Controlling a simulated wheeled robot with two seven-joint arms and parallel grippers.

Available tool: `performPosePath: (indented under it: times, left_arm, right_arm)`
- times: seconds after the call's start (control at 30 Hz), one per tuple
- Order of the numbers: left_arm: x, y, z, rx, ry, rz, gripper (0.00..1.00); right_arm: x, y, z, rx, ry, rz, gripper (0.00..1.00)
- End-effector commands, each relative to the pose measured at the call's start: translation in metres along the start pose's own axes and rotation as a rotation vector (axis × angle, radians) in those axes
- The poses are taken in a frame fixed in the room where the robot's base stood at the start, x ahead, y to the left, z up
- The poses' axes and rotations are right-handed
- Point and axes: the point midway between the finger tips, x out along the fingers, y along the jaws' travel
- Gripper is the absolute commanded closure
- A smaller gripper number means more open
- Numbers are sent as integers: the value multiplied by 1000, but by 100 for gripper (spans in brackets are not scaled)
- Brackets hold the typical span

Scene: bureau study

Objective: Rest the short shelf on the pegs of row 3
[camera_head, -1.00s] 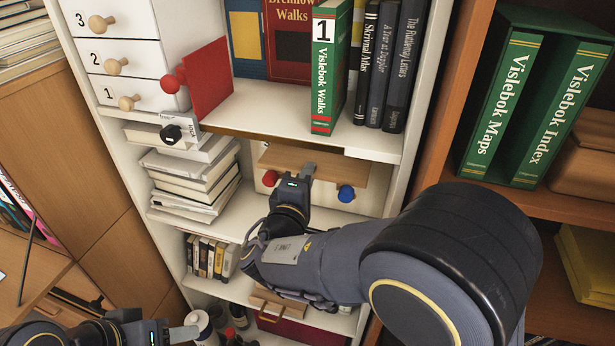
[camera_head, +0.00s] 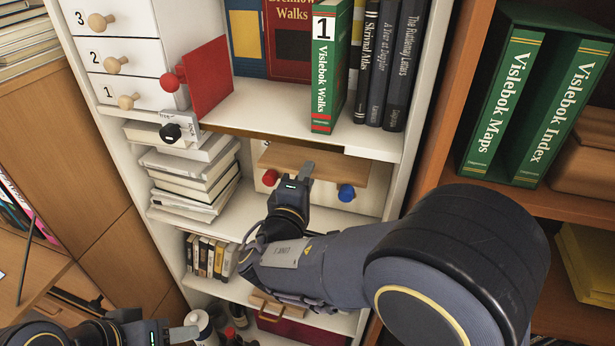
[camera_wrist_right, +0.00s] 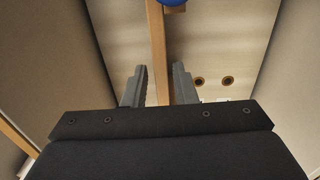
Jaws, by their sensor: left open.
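The short shelf (camera_head: 345,166) is a light wooden board inside the white bookcase, below the shelf that holds the green book. Its front edge (camera_wrist_right: 157,40) runs between the fingers of my right gripper (camera_wrist_right: 159,85) in the right wrist view, with a narrow gap on each side, so that gripper looks open around it. In the head view, my right gripper (camera_head: 305,174) is at the board's front. Two round brown spots (camera_wrist_right: 213,80), pegs or holes, show beside the right finger. Whether the board rests on pegs is hidden. My left gripper (camera_head: 178,332) is open and empty at the lower left.
A red knob (camera_head: 270,177) and a blue knob (camera_head: 346,193) sit just under the board. Stacked books (camera_head: 195,180) stand to its left. The shelf above (camera_head: 260,110) holds the green book (camera_head: 325,70). White drawers (camera_head: 115,60) are at upper left.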

Motion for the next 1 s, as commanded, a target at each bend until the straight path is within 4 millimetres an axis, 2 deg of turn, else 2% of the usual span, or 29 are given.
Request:
performPosePath:
  times: [1.0]
  left_arm:
    - [12, -5, 6, 0, 0, 0, 49]
  right_arm:
    - [-42, 0, -1, 1, 2, -1, 75]
